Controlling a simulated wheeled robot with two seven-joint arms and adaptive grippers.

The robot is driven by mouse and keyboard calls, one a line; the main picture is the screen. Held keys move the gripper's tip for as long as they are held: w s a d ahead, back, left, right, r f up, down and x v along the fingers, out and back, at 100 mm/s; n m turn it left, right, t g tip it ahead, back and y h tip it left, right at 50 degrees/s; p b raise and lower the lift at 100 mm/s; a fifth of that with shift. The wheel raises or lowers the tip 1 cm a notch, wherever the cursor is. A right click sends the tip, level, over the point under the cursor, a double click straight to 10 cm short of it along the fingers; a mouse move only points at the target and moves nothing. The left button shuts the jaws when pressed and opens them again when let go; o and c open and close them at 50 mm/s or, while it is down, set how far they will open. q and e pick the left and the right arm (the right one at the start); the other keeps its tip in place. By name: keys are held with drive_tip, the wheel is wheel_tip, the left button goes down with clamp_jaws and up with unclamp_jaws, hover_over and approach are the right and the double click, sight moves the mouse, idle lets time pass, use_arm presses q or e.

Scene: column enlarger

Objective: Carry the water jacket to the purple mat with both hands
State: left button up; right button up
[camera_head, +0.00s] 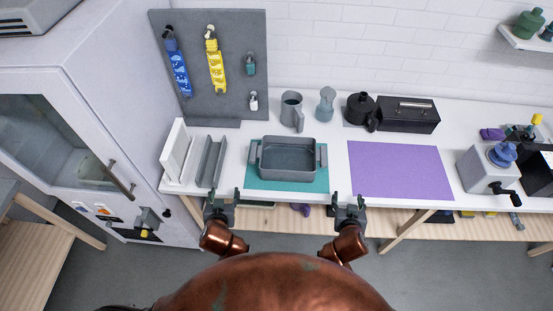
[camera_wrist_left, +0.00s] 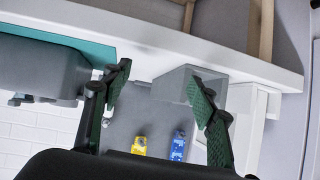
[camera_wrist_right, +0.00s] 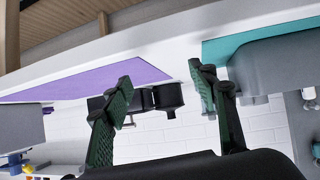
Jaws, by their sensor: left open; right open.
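The water jacket (camera_head: 289,158) is a grey open rectangular tub with a handle on each side. It rests on a teal mat (camera_head: 262,184) on the white table. It also shows at the left of the left wrist view (camera_wrist_left: 45,68) and at the right of the right wrist view (camera_wrist_right: 262,68). The purple mat (camera_head: 400,171) lies bare to its right, and shows in the right wrist view (camera_wrist_right: 120,80). My left gripper (camera_head: 221,195) and right gripper (camera_head: 349,202) are open and empty at the table's front edge, apart from the jacket, on either side of it.
Grey and white channel-shaped pieces (camera_head: 210,162) stand left of the jacket. A grey jug (camera_head: 291,110), a grey vessel (camera_head: 326,105) and black equipment (camera_head: 405,114) stand behind. A grey cranked box (camera_head: 487,170) stands right of the purple mat. A pegboard (camera_head: 215,90) rises behind.

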sight(256, 151)
use_arm(q)
drive_tip(key=w+d+r+t+h, duration=0.1)
drive_tip(key=w+d+r, duration=0.2)
drive_tip(key=d, duration=0.2)
drive_tip(key=w+d+r+m+t, duration=0.1)
drive_tip(key=w+d+r+t, duration=0.1)
drive_tip(key=d, duration=0.3)
drive_tip(key=shift+w+r+h, duration=0.4)
drive_tip(key=shift+w+r, duration=0.05)
drive_tip(key=shift+r, duration=0.45)
use_arm(e)
drive_tip(key=w+a+r+t+y, duration=0.1)
drive_tip(key=w+a+r, duration=0.1)
drive_tip(key=a, duration=0.3)
drive_tip(key=w+a+r+n+t, duration=0.1)
drive_tip(key=w+a+r+t, duration=0.1)
drive_tip(key=w+a+r, duration=0.1)
drive_tip(key=shift+w+a+r+y, duration=0.2)
drive_tip(key=shift+a+r+y, duration=0.3)
drive_tip(key=shift+a, duration=0.35)
use_arm(q)
drive_tip(key=x, duration=1.2)
drive_tip(key=shift+w+r, duration=0.1)
use_arm(e)
drive_tip(key=x, duration=1.2)
drive_tip(key=shift+w+d+r, duration=0.1)
drive_tip(key=shift+d+r, duration=0.05)
